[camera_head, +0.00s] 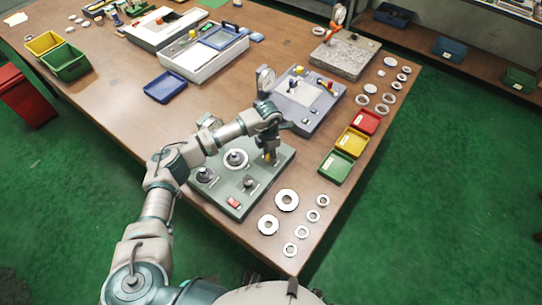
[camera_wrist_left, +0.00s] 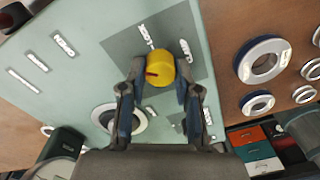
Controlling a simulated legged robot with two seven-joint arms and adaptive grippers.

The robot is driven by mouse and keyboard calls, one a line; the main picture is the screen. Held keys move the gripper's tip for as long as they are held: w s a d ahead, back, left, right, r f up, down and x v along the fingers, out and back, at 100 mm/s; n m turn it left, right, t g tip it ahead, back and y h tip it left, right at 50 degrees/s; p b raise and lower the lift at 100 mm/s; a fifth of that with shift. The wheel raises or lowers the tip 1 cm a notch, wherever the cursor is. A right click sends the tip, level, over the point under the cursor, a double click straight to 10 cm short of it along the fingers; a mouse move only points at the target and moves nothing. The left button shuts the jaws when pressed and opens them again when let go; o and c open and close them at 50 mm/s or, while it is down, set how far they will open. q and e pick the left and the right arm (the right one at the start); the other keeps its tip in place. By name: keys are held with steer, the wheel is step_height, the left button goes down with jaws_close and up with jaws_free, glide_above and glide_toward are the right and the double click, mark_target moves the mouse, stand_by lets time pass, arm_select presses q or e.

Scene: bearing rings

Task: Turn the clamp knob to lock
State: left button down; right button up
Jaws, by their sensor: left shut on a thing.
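The clamp knob (camera_wrist_left: 160,68) is yellow with a dark red mark on its left side, on a darker grey patch of a grey-green fixture panel (camera_wrist_left: 85,85). My left gripper (camera_wrist_left: 160,80) has one finger on each side of the knob and is shut on it. In the head view my left gripper (camera_head: 269,155) reaches down onto the right part of the fixture (camera_head: 225,190); the knob is mostly hidden there. My right gripper is not in view.
Several metal rings (camera_head: 287,200) lie on the table right of the fixture. Red, yellow and green bins (camera_head: 336,166) stand beyond them. A grey gauge plate (camera_head: 305,112) lies behind the fixture. A small blue tray (camera_head: 165,86) lies further left, with bare wood around it.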

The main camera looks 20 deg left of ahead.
arm_select(q)
steer(key=m+b, duration=0.1)
steer(key=m, duration=0.1)
steer(key=m+b, duration=0.1)
steer(key=shift+a+f+m, duration=0.15)
steer(key=shift+f+m, duration=0.2)
steer(key=shift+m, duration=0.05)
steer(key=m+b, duration=0.2)
steer(key=m, duration=0.2)
steer(key=shift+w+r+m, duration=0.1)
steer(key=shift+m, duration=0.3)
steer(key=shift+r+m+b, duration=0.15)
steer(key=shift+m+b, duration=0.3)
steer(key=shift+m, duration=0.65)
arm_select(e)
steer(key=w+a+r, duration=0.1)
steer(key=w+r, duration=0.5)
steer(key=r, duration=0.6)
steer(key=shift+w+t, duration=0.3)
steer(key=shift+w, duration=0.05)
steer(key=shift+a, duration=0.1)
arm_select(q)
steer(key=c, duration=0.8)
jaws_free()
steer(key=shift+w, duration=0.1)
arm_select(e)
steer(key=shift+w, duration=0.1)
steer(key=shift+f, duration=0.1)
